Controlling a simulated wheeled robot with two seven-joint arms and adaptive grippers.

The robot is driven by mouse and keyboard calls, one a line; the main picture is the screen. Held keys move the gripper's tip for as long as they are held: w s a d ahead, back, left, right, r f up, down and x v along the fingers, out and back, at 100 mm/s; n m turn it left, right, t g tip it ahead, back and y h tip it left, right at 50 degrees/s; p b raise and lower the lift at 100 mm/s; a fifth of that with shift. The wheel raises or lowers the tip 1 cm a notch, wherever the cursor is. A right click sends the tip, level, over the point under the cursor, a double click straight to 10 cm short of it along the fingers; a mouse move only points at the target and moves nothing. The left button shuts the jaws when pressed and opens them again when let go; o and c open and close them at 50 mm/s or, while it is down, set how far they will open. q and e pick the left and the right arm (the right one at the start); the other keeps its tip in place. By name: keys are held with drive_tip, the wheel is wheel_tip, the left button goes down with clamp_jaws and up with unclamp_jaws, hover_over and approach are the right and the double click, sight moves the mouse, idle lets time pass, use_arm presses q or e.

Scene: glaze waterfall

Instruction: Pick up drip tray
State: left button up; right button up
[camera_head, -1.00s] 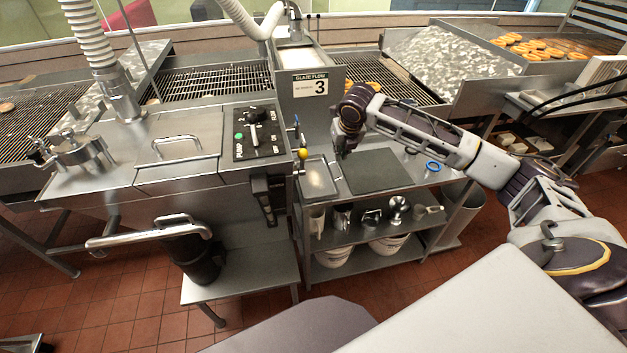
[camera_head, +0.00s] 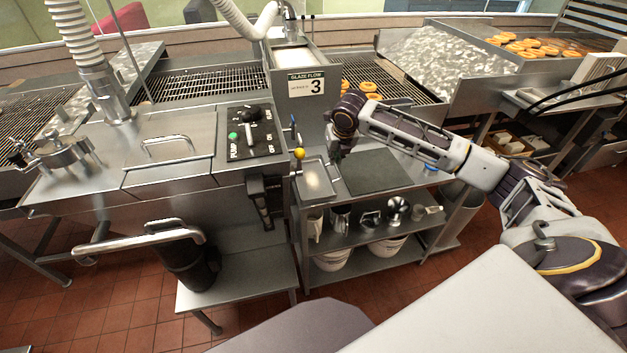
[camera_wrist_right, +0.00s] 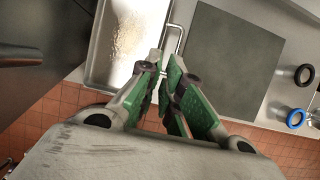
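The drip tray is a shallow metal tray (camera_head: 317,184) on the left end of the steel cart's top. In the right wrist view the tray (camera_wrist_right: 122,42) is at the upper left, with a wire handle (camera_wrist_right: 179,42) on its right side. My right gripper (camera_head: 334,156) is low over the cart, by the tray's right edge. In the wrist view its green-padded fingers (camera_wrist_right: 164,66) have a narrow gap at the lower end of the handle. I cannot tell whether they touch it; no firm grip shows. My left gripper is out of view.
A dark grey mat (camera_head: 372,172) lies right of the tray, with a blue ring (camera_wrist_right: 295,119) and a black ring (camera_wrist_right: 304,75) beyond it. The pump panel (camera_head: 250,133) and yellow-knobbed lever (camera_head: 299,154) stand close on the left. Cups and buckets fill the cart's lower shelves.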

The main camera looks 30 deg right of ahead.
approach(317, 176)
drive_tip(key=d, duration=0.1)
drive_tip(key=s+d, duration=0.1)
drive_tip(key=d, duration=0.1)
drive_tip(key=shift+s+d+f, duration=0.25)
drive_tip(key=shift+d+f, duration=0.05)
drive_tip(key=shift+d, duration=0.05)
drive_tip(key=shift+f, duration=0.1)
drive_tip(key=shift+b+x, duration=0.3)
drive_tip(key=shift+x, duration=2.3)
drive_tip(key=shift+d, duration=0.15)
drive_tip(key=shift+c, duration=0.3)
clamp_jaws()
drive_tip(key=shift+w, duration=0.1)
drive_tip(key=shift+r, duration=0.2)
